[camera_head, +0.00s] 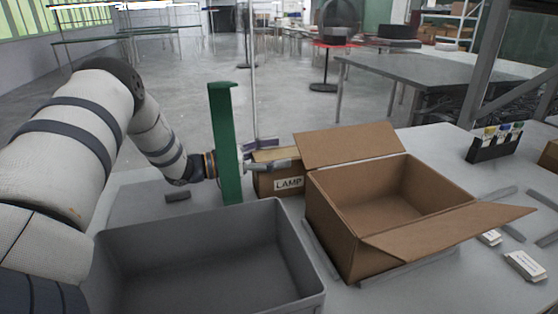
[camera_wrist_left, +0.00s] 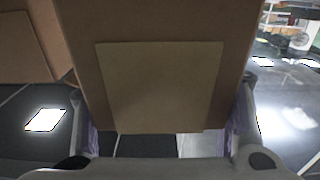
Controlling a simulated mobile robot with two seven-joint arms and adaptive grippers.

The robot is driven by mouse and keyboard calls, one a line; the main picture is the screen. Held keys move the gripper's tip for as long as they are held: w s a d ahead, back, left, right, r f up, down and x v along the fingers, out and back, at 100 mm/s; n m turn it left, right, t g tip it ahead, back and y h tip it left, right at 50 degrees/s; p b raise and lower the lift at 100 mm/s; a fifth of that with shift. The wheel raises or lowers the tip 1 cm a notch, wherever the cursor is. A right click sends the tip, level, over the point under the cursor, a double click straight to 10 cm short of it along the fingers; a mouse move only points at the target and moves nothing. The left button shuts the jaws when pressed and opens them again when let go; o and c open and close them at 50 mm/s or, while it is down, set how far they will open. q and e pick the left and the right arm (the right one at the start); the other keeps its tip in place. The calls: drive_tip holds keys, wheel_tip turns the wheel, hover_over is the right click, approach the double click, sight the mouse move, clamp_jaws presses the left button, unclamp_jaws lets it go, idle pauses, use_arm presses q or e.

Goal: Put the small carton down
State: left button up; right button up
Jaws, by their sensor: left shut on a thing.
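The small carton (camera_head: 264,183) is brown with a white LAMP label and stands just left of and behind the open cardboard box. My left gripper (camera_head: 272,155) reaches in from the left and is shut on the carton, near its top. In the left wrist view the carton (camera_wrist_left: 160,85) fills the middle, between the two fingers with purple pads (camera_wrist_left: 165,135). The open box partly hides the carton's right side. I cannot tell whether its underside touches the table. My right gripper is not in view.
The open cardboard box (camera_head: 345,225) has its flaps spread. A grey bin (camera_head: 215,240) stands at the front left. A green upright post (camera_head: 224,140) stands in front of my left wrist. A black holder (camera_head: 492,148) and small white boxes (camera_head: 525,265) lie at the right.

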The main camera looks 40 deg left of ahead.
use_arm(q)
drive_tip(key=shift+r, duration=0.1)
drive_tip(key=o, duration=1.6)
